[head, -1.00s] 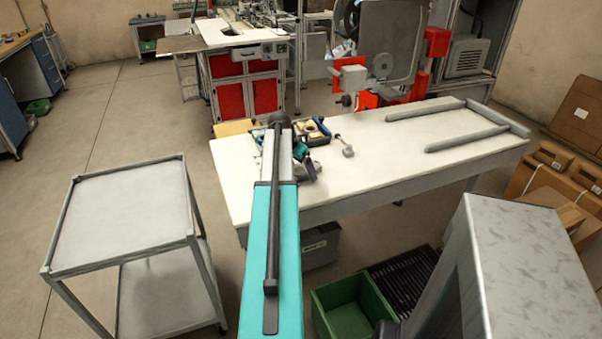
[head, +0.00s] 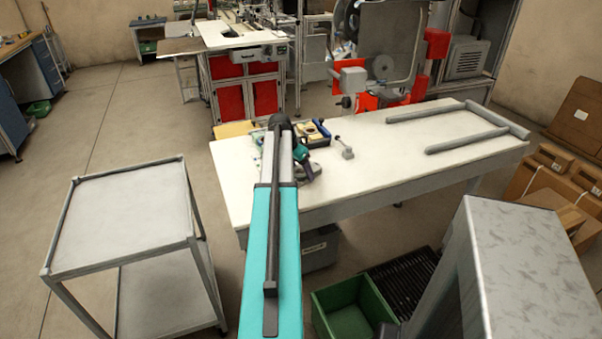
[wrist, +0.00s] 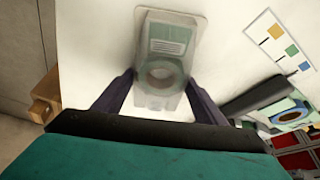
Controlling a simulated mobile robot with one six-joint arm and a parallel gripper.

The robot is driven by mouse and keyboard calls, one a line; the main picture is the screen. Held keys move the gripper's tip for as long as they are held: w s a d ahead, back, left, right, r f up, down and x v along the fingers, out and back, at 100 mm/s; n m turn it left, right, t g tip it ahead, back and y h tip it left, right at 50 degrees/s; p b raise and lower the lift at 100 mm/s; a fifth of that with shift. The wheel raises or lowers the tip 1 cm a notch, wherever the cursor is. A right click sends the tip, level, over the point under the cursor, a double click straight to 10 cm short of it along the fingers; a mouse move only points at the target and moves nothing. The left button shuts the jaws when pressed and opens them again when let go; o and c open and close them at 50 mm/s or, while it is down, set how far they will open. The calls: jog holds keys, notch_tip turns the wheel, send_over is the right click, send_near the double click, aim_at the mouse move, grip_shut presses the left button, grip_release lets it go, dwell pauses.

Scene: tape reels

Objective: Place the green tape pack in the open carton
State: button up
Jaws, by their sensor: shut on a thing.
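A clear pack with a green label and a green tape ring (wrist: 165,52) lies between the two dark fingers of my gripper (wrist: 160,84) in the wrist view. My gripper is shut on its sides, above or on the white bench top; I cannot tell if the pack is lifted. In the head view my arm hides the pack, and the fingers are not clear. A brown box-like piece (wrist: 46,94) shows past the bench edge in the wrist view. I cannot tell whether it is the open carton.
The white bench (head: 375,160) carries a tray of tape items (head: 316,133), a small metal part (head: 344,148) and a grey U-shaped rail (head: 460,138). Cardboard boxes (head: 545,168) stand at right. A grey cart (head: 125,210) is at left, a green bin (head: 350,305) below.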

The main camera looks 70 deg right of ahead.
jog(key=shift+r, duration=0.2)
jog(key=shift+r+b, duration=0.4)
jog(key=shift+r, duration=0.85)
jog(key=s+a, duration=0.1)
jog(key=a, duration=0.4)
jog(key=s+a+r+b, duration=0.1)
jog(key=s+a, duration=0.1)
jog(key=a, duration=0.3)
jog(key=s+a+r+b, duration=0.1)
jog(key=s+a, duration=0.1)
jog(key=a, duration=0.3)
jog(key=shift+a, duration=0.1)
jog(key=shift+w, duration=0.1)
